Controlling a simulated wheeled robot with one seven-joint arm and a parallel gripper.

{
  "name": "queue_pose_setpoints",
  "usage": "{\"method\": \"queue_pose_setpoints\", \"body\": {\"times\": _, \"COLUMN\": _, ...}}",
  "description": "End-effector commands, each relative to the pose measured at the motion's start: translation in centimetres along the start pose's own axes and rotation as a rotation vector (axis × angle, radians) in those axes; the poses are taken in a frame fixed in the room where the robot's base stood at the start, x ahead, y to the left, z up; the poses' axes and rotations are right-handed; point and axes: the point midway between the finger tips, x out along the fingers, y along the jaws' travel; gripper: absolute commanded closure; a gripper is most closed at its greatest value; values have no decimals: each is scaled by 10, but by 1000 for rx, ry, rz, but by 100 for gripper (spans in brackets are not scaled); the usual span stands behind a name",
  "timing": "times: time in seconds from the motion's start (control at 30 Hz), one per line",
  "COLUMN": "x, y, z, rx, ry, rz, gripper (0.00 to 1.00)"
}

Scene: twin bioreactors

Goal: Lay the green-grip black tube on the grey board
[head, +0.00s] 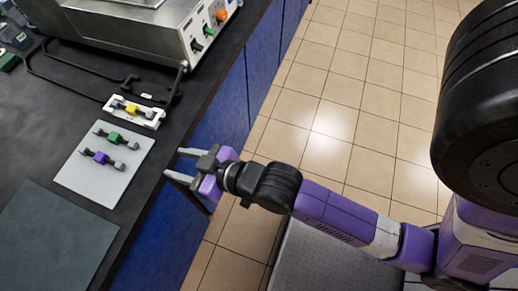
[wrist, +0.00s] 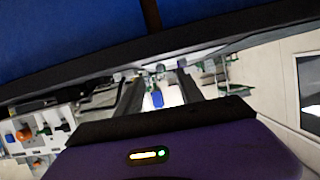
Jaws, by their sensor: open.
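The green-grip black tube (head: 114,137) lies on the pale grey board (head: 75,180), near its far edge on the bench. A purple-grip tube (head: 102,157) lies on the same board, nearer me and roughly parallel to it. My gripper (head: 174,163) is open and empty, out past the bench's front edge, to the right of the board and apart from both tubes. In the wrist view my gripper's two fingers (wrist: 157,74) stand spread, with a blue-purple grip (wrist: 157,98) showing between them in the distance.
A white holder (head: 148,122) with a yellow-grip piece sits just beyond the board. A dark grey mat (head: 50,240) lies nearer me on the black bench. A steel machine with coloured knobs (head: 205,32) stands at the back. Tiled floor (head: 330,118) is clear to the right.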

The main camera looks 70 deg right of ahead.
Motion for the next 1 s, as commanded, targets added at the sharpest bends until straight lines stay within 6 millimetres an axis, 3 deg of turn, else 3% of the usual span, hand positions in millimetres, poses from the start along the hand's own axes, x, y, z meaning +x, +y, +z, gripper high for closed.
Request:
{"method": "queue_pose_setpoints", "body": {"times": 0.03, "x": -21, "y": -1, "z": 14, "rx": 3, "ry": -4, "rz": 2, "gripper": 56}}
{"method": "queue_pose_setpoints", "body": {"times": 0.2, "x": -87, "y": 2, "z": 34, "rx": 5, "ry": 21, "rz": 10, "gripper": 56}}
{"method": "queue_pose_setpoints", "body": {"times": 0.5, "x": -192, "y": 8, "z": 34, "rx": -22, "ry": 64, "rz": -1, "gripper": 56}}
{"method": "queue_pose_setpoints", "body": {"times": 0.7, "x": -222, "y": 11, "z": 25, "rx": -36, "ry": 84, "rz": -11, "gripper": 56}}
{"method": "queue_pose_setpoints", "body": {"times": 1.0, "x": -226, "y": 11, "z": 24, "rx": -37, "ry": 88, "rz": -12, "gripper": 56}}
